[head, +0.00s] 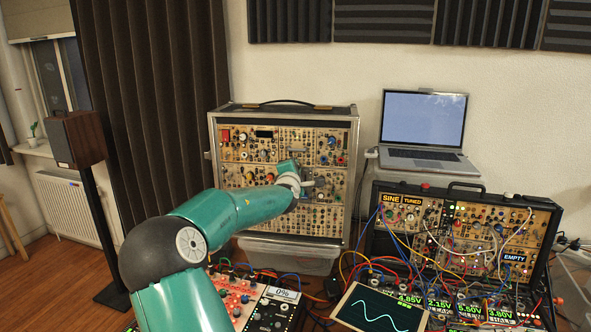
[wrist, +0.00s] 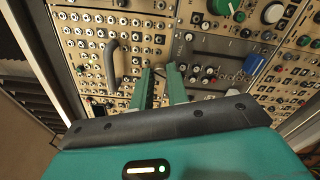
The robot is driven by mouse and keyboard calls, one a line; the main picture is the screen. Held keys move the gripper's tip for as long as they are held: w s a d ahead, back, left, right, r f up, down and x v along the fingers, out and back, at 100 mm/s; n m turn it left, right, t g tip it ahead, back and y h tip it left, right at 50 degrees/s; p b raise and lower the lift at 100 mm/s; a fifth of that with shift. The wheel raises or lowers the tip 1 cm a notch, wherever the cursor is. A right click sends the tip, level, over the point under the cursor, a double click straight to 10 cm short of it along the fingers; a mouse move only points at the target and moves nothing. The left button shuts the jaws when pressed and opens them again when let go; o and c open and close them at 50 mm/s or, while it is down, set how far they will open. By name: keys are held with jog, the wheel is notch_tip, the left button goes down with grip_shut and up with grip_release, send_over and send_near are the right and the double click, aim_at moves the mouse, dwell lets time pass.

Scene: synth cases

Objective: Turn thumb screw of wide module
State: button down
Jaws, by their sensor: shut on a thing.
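My gripper (wrist: 161,76) reaches the face of the tall rack case (head: 353,165). In the wrist view its two green fingers are a little apart and closed on a small part at the panel, which I take to be the thumb screw; the fingers hide most of it. To the left of the fingers is a wide beige module (wrist: 88,57) with many sockets and small screws. It carries a grey upright handle (wrist: 111,62). In the head view my arm hides part of the case, and the fingertips cannot be made out.
A dark grey panel (wrist: 215,46) with knobs lies right of the fingers. A second, lower case (head: 452,194) with patch cables stands to the right, below a laptop (head: 422,120). A mixer and a waveform screen (head: 380,308) are in front. A speaker (head: 76,138) stands at left.

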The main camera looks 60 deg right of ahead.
jog(key=m, duration=2.4)
jog(key=shift+m, duration=0.4)
jog(key=c, duration=1.3)
grip_release()
jog(key=shift+c, duration=0.2)
jog(key=shift+a, duration=0.1)
